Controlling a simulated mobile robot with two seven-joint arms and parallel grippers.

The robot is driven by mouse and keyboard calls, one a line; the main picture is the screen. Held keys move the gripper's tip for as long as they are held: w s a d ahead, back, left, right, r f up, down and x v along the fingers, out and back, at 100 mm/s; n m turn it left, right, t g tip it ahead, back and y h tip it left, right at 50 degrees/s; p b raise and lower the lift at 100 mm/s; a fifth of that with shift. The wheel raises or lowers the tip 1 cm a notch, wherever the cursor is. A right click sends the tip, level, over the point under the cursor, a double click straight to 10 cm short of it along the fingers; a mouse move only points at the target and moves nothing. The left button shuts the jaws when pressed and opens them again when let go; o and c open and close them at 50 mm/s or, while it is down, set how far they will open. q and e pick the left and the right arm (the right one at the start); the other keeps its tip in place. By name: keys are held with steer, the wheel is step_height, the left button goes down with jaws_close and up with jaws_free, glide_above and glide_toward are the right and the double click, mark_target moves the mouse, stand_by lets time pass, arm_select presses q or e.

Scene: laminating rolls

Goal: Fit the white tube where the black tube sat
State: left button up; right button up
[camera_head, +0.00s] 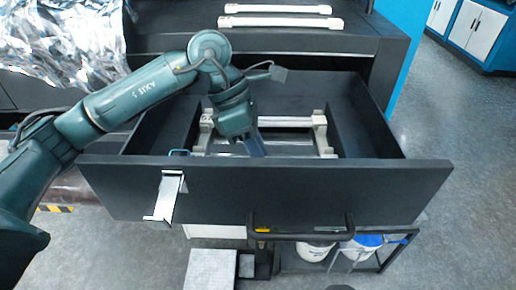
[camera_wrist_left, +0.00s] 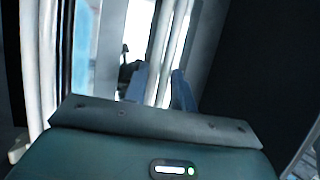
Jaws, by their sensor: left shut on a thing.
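My left gripper (camera_head: 255,150) reaches down into the open black drawer, just behind its front panel. In the left wrist view my left gripper (camera_wrist_left: 160,90) has its two blue fingers on either side of a white tube (camera_wrist_left: 160,50) and is shut on it. The drawer's front panel hides the fingertips in the head view. A white tube (camera_head: 285,122) runs across the drawer behind the gripper, between a left bracket (camera_head: 205,130) and a right bracket (camera_head: 320,130). I cannot tell whether it is the one gripped. No black tube is visible. My right gripper is not in view.
Two white tubes, a far one (camera_head: 280,9) and a near one (camera_head: 280,22), lie on the machine top. The drawer front (camera_head: 300,185) stands high before the gripper. A metal bracket (camera_head: 165,195) hangs on it. A cart with buckets (camera_head: 316,250) stands below.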

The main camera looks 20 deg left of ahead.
arm_select(q)
steer(key=shift+f, duration=0.15)
steer(key=o, duration=1)
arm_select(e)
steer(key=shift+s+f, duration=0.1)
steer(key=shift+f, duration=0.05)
arm_select(q)
steer(key=shift+a+r, duration=0.1)
steer(key=shift+r, duration=0.25)
steer(key=b+v, duration=0.1)
steer(key=v, duration=1)
steer(key=shift+r+b, duration=0.25)
steer(key=shift+b, duration=0.1)
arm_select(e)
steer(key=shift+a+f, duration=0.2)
arm_select(q)
steer(key=shift+a, duration=0.15)
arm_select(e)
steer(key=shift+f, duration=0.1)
